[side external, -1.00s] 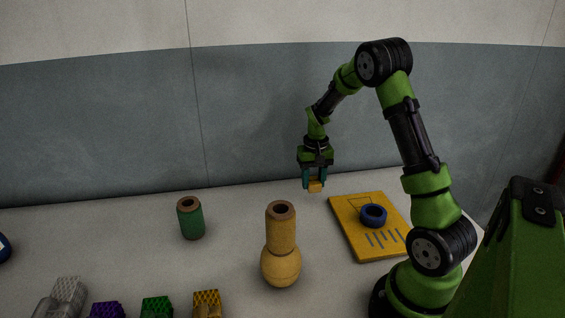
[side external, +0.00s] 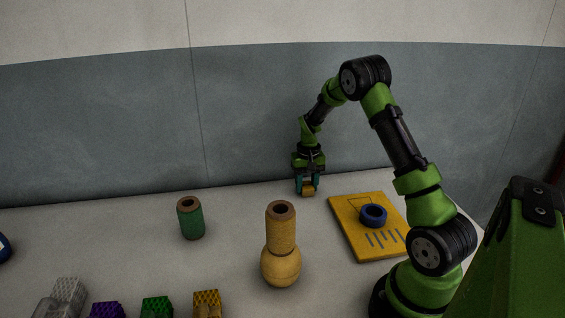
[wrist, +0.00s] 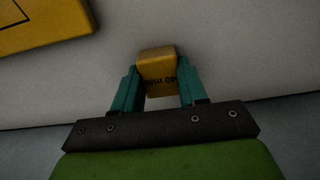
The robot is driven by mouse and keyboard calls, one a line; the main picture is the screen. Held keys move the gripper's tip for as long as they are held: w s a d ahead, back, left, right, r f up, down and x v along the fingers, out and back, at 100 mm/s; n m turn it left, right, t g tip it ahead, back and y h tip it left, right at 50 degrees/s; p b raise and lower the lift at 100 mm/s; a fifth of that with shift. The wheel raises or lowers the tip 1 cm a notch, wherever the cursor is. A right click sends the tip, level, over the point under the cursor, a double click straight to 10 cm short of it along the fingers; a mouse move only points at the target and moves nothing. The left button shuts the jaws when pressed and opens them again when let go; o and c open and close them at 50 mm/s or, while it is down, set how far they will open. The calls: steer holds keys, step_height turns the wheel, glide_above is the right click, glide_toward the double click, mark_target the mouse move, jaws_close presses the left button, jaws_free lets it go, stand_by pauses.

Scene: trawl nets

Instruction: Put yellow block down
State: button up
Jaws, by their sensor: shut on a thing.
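The yellow block (side external: 308,190) is held between the teal fingers of my gripper (side external: 307,187), near the back edge of the table. In the wrist view the yellow block (wrist: 158,70) sits between the two fingertips (wrist: 157,84), with "40 mm" printed on one face. My gripper is shut on it and points down. I cannot tell whether the block's underside touches the table.
A yellow board (side external: 350,228) with a blue ring (side external: 373,215) on it lies to the right of the gripper. A tan bottle-shaped piece (side external: 281,250) stands in front, and a green spool (side external: 191,220) stands left. Several mesh blocks (side external: 157,307) line the front. The table between spool and gripper is clear.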

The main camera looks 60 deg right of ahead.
mark_target(306, 185)
steer(key=o, duration=1.1)
steer(key=shift+c, duration=0.2)
step_height(306, 185, up, 12)
steer(key=s+a+r+n+t, duration=0.25)
steer(key=a+r, duration=0.75)
steer(key=a, duration=0.5)
steer(key=s+a+r+n+t+y, duration=0.2)
steer(key=s+a+t, duration=0.2)
steer(key=s+a, duration=0.9)
steer(key=shift+s+a+t, duration=0.15)
steer(key=shift+a+t, duration=0.2)
steer(key=shift+a, duration=0.05)
steer(key=shift+n, duration=0.25)
